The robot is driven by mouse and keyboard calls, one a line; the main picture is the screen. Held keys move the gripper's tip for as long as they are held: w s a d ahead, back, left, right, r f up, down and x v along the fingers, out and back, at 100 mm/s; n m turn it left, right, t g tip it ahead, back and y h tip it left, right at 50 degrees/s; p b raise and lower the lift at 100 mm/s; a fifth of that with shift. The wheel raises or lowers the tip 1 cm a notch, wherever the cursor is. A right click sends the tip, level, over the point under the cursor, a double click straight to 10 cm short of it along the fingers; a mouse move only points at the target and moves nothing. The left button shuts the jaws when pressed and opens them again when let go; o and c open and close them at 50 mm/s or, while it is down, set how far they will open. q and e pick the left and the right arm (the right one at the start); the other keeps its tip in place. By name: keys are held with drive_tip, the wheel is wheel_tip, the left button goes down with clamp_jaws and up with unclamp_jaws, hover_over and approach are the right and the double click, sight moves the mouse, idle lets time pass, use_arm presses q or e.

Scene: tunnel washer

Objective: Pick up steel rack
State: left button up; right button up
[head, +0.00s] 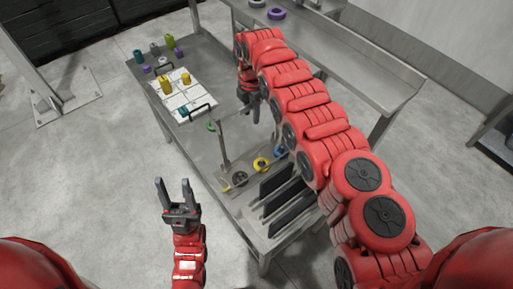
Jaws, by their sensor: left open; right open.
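A grey steel table (207,158) runs from the upper left to the lower middle. On its near right part several dark flat panels (283,203) sit side by side in a metal frame, which may be the steel rack; I cannot tell for sure. My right arm partly covers that area. My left gripper (174,188) is open and empty, left of the table's near end and apart from it. My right gripper (249,112) is open and points down over the middle of the table, right of the white tray. Its fingers are small and partly dark against the table.
A white tray (181,104) with two dark handles holds yellow items. Small green, purple and white pieces stand at the table's far left corner. An upright metal post (222,138) and yellow and blue rings (261,164) are near the frame. A long metal trough (345,72) lies behind.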

drive_tip(key=shift+f, duration=0.15)
idle(0.5)
clamp_jaws()
idle(1.3)
